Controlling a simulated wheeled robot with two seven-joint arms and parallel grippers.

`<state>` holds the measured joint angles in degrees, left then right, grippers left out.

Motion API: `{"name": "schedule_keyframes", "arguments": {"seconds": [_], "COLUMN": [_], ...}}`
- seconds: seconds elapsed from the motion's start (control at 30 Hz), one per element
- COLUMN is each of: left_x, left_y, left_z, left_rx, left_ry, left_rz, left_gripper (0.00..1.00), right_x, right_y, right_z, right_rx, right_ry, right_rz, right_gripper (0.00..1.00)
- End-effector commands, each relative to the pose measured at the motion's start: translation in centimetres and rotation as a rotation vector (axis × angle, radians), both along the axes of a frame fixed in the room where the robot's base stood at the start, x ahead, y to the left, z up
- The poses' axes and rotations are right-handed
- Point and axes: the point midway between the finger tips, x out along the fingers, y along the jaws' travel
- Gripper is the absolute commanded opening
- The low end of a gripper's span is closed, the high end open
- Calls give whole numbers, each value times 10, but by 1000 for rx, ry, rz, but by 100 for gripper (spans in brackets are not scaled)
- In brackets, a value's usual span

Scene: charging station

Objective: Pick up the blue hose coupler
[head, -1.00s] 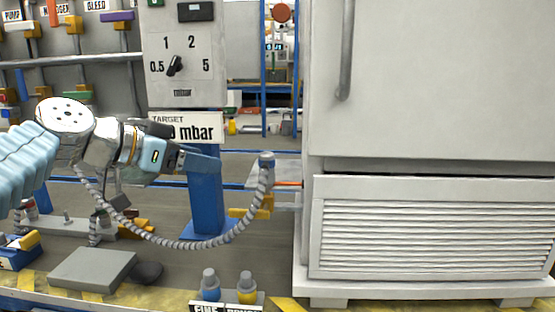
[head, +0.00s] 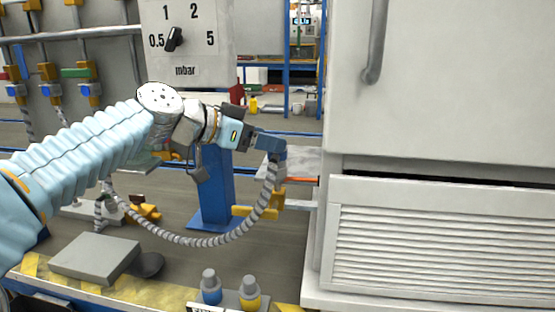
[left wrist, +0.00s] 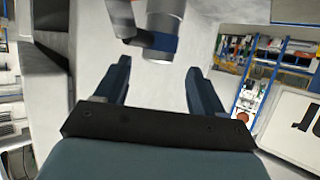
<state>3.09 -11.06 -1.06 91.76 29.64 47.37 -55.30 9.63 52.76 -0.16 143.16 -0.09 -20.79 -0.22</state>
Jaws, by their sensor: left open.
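The blue hose coupler is a grey cylinder with a blue band, on the end of a ribbed grey hose (head: 222,239). In the left wrist view the coupler (left wrist: 161,46) shows at the top centre, just past the fingertips and lined up with the gap between them. In the head view my left gripper (head: 274,145) reaches the hose's upper end and largely hides the coupler there. My left gripper (left wrist: 158,68) is open, with nothing between its fingers. Whether a finger touches the coupler I cannot tell. My right gripper is not in view.
A large white cabinet (head: 430,90) stands close on the right. A yellow bracket (head: 277,200) and a blue post (head: 213,190) are below the gripper. A blue-based fitting (head: 211,288) and a yellow-based one (head: 250,294) stand at the front edge, near a grey block (head: 95,257).

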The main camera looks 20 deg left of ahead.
Motion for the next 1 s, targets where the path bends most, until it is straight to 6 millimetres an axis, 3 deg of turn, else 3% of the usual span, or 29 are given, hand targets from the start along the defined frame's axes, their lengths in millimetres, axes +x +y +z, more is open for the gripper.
{"name": "schedule_keyframes", "arguments": {"seconds": [0.4,0.67,1.0], "left_x": [37,40,40], "left_y": [-27,-28,-28], "left_z": [-26,-27,-27], "left_rx": [0,1,1], "left_ry": [1,-2,-1], "left_rz": [-1,1,1], "left_gripper": [69,69,18], "right_x": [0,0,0], "right_y": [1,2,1], "right_z": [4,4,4], "right_rx": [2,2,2], "right_ry": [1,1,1], "right_rz": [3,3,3], "right_gripper": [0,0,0]}}
